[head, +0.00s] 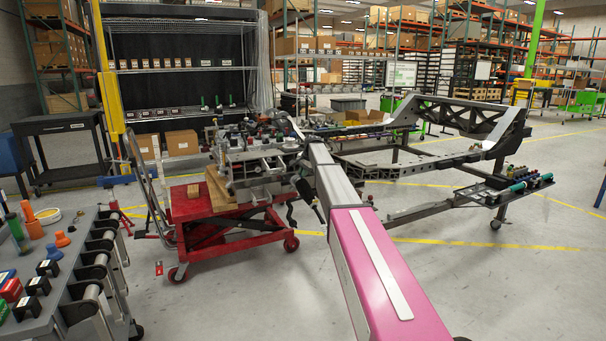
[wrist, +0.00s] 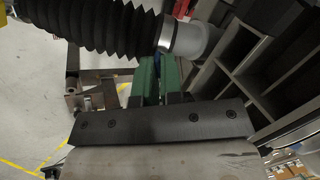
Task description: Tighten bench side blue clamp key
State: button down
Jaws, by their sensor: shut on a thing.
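My gripper (wrist: 160,84) shows in the wrist view as a dark bolted plate with two narrow green fingers beyond it. A black ribbed bellows (wrist: 95,22) with a pale round end crosses just beyond the fingertips. In the head view my pink and grey arm reaches toward the chassis fixture, and my gripper is hidden there.
A red lift cart (head: 205,205) carrying metal parts stands left of my arm. The grey chassis frame (head: 400,165) is beyond it at right, with a tool tray (head: 510,188). A workbench (head: 50,290) is at near left. Open floor lies at right. Grey compartments (wrist: 245,60) are close at right in the wrist view.

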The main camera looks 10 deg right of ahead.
jog(key=shift+m, duration=2.2)
jog(key=shift+t, duration=0.3)
jog(key=c, duration=1.3)
grip_release()
jog(key=shift+o, duration=0.2)
jog(key=shift+s+r, duration=0.1)
jog(key=v, duration=1)
jog(key=shift+d+r, duration=0.25)
jog(key=shift+d, duration=0.05)
